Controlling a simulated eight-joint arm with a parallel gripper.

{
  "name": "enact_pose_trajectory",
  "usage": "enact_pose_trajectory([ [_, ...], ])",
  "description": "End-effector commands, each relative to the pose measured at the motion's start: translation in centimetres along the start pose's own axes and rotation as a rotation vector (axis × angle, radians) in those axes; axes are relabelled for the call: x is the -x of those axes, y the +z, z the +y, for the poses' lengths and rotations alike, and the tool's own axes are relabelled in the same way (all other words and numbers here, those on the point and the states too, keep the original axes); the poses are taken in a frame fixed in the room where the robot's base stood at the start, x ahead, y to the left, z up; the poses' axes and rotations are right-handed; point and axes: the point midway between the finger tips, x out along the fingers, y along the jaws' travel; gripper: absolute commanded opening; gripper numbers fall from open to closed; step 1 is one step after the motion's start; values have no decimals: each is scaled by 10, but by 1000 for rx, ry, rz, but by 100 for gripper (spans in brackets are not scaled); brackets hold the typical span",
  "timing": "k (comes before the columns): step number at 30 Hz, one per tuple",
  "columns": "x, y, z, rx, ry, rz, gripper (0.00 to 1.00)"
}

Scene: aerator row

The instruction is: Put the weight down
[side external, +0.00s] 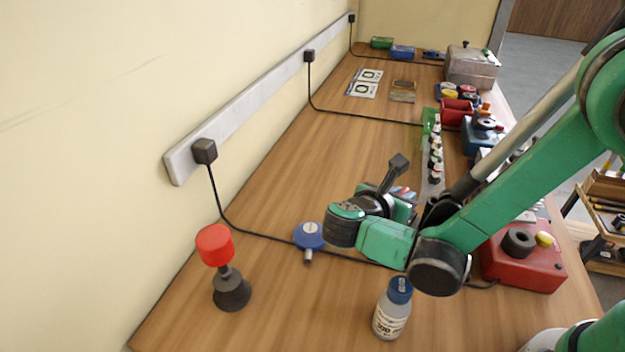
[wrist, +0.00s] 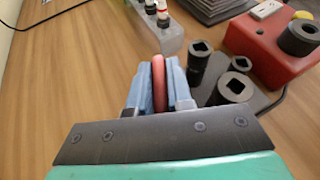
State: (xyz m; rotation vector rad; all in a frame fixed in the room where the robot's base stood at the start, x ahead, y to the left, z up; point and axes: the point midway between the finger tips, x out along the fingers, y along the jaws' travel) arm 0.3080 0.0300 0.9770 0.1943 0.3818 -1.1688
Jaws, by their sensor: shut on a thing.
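My gripper (wrist: 160,88) is shut on a thin reddish disc, which I take to be the weight (wrist: 159,84). The disc stands edge-on between the two pale blue finger pads in the wrist view. In the side external view my gripper (side external: 405,194) is mostly hidden behind my wrist, over the middle of the wooden table (side external: 290,190). Only a little blue and red shows there. I cannot tell whether the disc touches the table.
Black sockets (wrist: 235,88) stand close right of the fingers, with a red box (side external: 522,262) beyond. A clear rack of small bottles (side external: 434,165) is behind. A blue-capped bottle (side external: 392,310), blue round gauge (side external: 309,237) and red-topped stand (side external: 228,270) are in front.

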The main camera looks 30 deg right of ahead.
Motion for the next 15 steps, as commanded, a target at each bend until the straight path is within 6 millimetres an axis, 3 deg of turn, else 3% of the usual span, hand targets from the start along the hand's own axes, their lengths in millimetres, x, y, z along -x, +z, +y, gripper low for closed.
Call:
enact_pose_trajectory([
  [15,-3,-7,0,0,0,-1,0],
])
